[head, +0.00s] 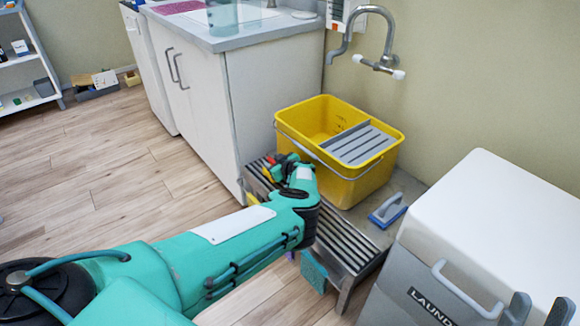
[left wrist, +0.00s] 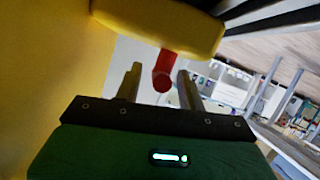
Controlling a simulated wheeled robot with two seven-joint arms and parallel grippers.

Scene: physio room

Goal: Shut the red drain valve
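The red drain valve (left wrist: 163,80) shows in the left wrist view as a short red handle beside the yellow bucket (head: 308,122). My left gripper (left wrist: 158,85) is open, its two fingers on either side of the red handle. A gap shows between the handle and the left finger; whether the right finger touches it is unclear. In the head view my left gripper (head: 268,166) is low at the bucket's left side, where my wrist hides most of the valve. Two dark fingers of my right gripper (head: 538,310) stand apart at the bottom right corner, empty.
The bucket stands on a slatted grey step (head: 345,242), below a wall tap (head: 375,62). A white-lidded laundry bin (head: 490,215) is at the right, a sink cabinet (head: 205,100) at the left.

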